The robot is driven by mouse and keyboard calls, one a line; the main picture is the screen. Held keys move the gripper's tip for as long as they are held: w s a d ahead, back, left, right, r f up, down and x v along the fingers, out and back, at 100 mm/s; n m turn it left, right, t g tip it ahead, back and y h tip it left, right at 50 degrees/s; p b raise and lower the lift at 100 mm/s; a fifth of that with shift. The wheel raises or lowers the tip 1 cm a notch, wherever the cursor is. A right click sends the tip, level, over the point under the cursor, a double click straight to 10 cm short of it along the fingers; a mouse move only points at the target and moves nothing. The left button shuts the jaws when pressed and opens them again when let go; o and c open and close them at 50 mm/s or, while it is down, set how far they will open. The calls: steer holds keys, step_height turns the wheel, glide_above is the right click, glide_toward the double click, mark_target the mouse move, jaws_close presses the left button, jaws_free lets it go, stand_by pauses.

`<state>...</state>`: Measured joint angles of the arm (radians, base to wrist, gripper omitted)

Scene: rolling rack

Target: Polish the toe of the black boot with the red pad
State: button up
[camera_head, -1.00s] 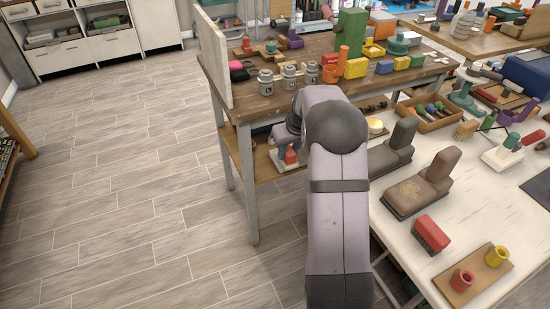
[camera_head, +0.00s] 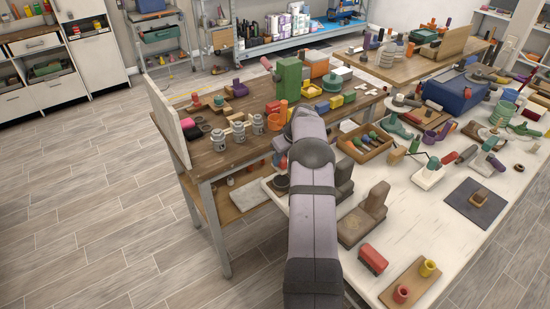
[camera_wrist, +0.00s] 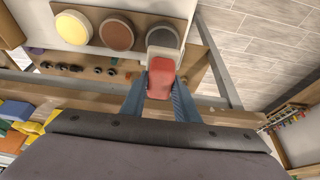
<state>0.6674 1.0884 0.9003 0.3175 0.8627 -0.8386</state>
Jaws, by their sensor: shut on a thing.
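My gripper (camera_wrist: 160,95) is shut on the red pad (camera_wrist: 161,78), its blue fingers on either side. A pale part shows at the pad's far end, beside a dark grey disc (camera_wrist: 162,36) on a brown board (camera_wrist: 120,9); I cannot tell whether they touch. Brown (camera_wrist: 117,34) and cream (camera_wrist: 73,27) discs are on the same board. In the head view, the dark boot (camera_head: 344,183) stands on the white table, partly hidden behind my arm. Its toe is mostly hidden. My gripper is hidden there too.
A brown boot (camera_head: 364,216) stands close to the dark boot. A red brush (camera_head: 373,258) and a board with two cups (camera_head: 414,284) are nearer. A crate (camera_head: 364,157) and tools fill the table's far side. A wooden bench (camera_head: 220,165) with jars adjoins the table.

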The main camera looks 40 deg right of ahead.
mark_target(282, 169)
steer(key=shift+d+f, duration=0.1)
steer(key=shift+f+b, duration=1.3)
steer(key=shift+f, duration=1.55)
steer(key=shift+f+b, duration=0.6)
steer(key=shift+b, duration=0.1)
stand_by(1.3)
steer(key=shift+r, duration=0.1)
steer(key=shift+r+p, duration=1.7)
steer(key=shift+r, duration=1.8)
